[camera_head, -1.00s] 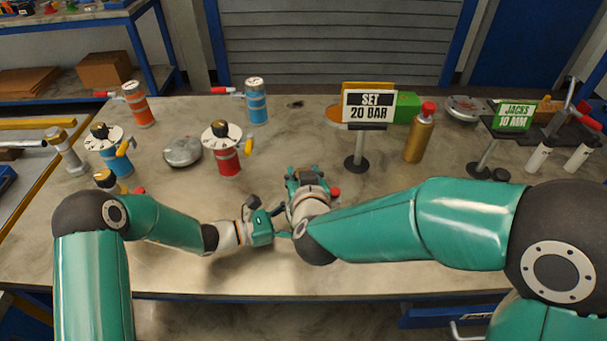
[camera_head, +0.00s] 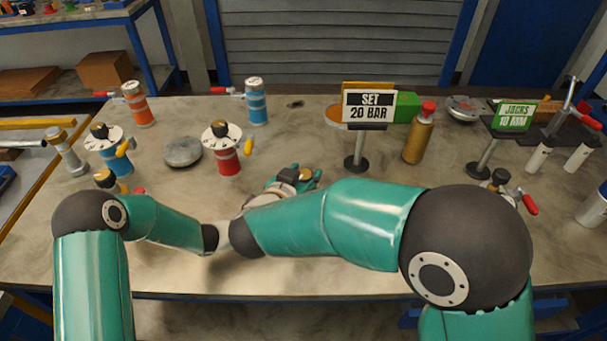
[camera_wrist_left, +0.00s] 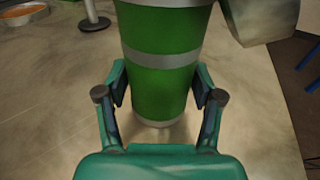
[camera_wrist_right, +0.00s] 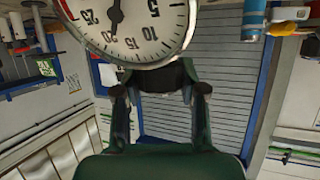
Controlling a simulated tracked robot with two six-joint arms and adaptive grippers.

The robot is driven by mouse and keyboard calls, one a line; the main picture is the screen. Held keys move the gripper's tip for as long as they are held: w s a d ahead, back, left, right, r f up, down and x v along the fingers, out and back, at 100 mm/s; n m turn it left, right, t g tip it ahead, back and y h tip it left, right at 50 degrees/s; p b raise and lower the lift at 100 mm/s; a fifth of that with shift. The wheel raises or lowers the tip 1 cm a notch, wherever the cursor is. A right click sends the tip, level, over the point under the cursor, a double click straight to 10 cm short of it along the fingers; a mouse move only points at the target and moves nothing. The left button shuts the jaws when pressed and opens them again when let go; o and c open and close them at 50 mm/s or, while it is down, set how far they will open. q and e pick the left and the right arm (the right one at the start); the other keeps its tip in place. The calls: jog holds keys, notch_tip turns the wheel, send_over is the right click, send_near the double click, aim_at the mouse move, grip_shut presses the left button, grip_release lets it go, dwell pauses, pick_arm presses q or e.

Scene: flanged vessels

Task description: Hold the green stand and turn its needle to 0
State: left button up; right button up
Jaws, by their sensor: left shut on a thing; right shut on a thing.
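The green stand (camera_wrist_left: 160,85), a green cylinder with grey bands, is between the fingers of my left gripper (camera_wrist_left: 160,105), which is shut on it. In the head view my right arm hides the left gripper and most of the stand. In the right wrist view a white dial (camera_wrist_right: 135,40) shows numbers 5 to 25, and its dark needle (camera_wrist_right: 115,14) points between 15 and 20. My right gripper (camera_wrist_right: 160,92) is shut on a black knob (camera_wrist_right: 172,76) by the dial. In the head view the right gripper (camera_head: 292,180) is near the table's middle.
A "SET 20 BAR" sign (camera_head: 369,106) stands behind my right gripper, with a gold bottle (camera_head: 419,138) to its right. Red (camera_head: 224,160) and blue (camera_head: 112,160) stands and a grey disc (camera_head: 183,152) are to the left. The "JACKS 10 MM" sign (camera_head: 514,116) is at the right.

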aim_at(304, 174)
jog(key=shift+r, duration=0.1)
jog(key=o, duration=1.2)
notch_tip(304, 174, up, 10)
jog(key=shift+f, duration=0.1)
dwell(0.4)
